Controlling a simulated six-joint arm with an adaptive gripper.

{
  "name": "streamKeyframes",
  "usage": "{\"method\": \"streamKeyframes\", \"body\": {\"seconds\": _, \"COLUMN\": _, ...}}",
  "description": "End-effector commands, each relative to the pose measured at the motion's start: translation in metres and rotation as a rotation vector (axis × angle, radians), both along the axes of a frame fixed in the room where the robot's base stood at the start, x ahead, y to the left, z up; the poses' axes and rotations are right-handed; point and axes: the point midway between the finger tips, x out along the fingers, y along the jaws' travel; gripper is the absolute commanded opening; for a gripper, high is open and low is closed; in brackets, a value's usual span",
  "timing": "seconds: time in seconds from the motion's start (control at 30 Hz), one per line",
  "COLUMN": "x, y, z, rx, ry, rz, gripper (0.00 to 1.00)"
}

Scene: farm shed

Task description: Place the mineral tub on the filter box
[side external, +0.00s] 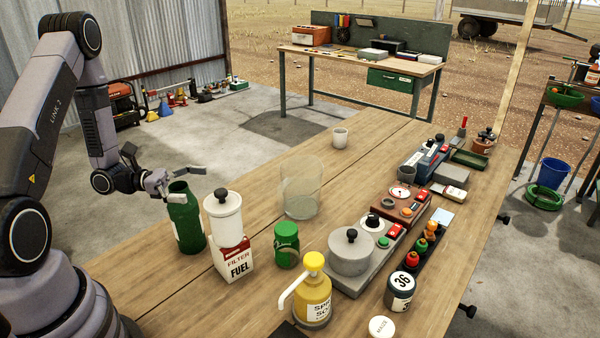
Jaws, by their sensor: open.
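The filter box (232,261) is a small white and red carton marked FILTER FUEL, standing near the table's left edge. A white lidded tub with a black knob (223,220), which looks like the mineral tub, sits upright on top of the box; no name on it is readable. My gripper (194,184) is open and empty, to the left of the tub and a little above its middle in the picture. Its fingers are apart from the tub and overlap the top of a dark green bottle (188,226); whether they touch the bottle I cannot tell.
A clear glass cylinder (300,190), a green jar (287,246) and a yellow pump bottle (314,290) stand right of the box. A grey unit with a lidded pot (351,252) and several devices line the right side. The far table middle is mostly clear around a white cup (340,138).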

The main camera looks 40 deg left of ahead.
Motion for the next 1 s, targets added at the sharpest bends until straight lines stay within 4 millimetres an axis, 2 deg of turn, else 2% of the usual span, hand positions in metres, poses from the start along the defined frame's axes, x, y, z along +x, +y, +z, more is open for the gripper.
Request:
{"method": "streamKeyframes", "body": {"seconds": 0.13, "x": -0.001, "y": -0.005, "z": 0.015, "rx": 0.022, "ry": -0.014, "rz": -0.032, "gripper": 1.0}}
{"method": "streamKeyframes", "body": {"seconds": 0.27, "x": -0.013, "y": -0.029, "z": 0.041, "rx": 0.139, "ry": -0.079, "rz": -0.202, "gripper": 1.0}}
{"method": "streamKeyframes", "body": {"seconds": 0.4, "x": -0.045, "y": -0.066, "z": 0.077, "rx": 0.39, "ry": -0.209, "rz": -0.514, "gripper": 1.0}}
{"method": "streamKeyframes", "body": {"seconds": 0.53, "x": -0.083, "y": -0.085, "z": 0.099, "rx": 0.674, "ry": -0.352, "rz": -0.794, "gripper": 1.0}}
{"method": "streamKeyframes", "body": {"seconds": 0.67, "x": -0.115, "y": -0.088, "z": 0.116, "rx": 0.988, "ry": -0.514, "rz": -1.022, "gripper": 1.0}}
{"method": "streamKeyframes", "body": {"seconds": 0.8, "x": -0.138, "y": -0.078, "z": 0.136, "rx": 1.356, "ry": -0.717, "rz": -1.198, "gripper": 1.0}}
{"method": "streamKeyframes", "body": {"seconds": 1.0, "x": -0.153, "y": -0.059, "z": 0.171, "rx": 1.821, "ry": -0.986, "rz": -1.281, "gripper": 1.0}}
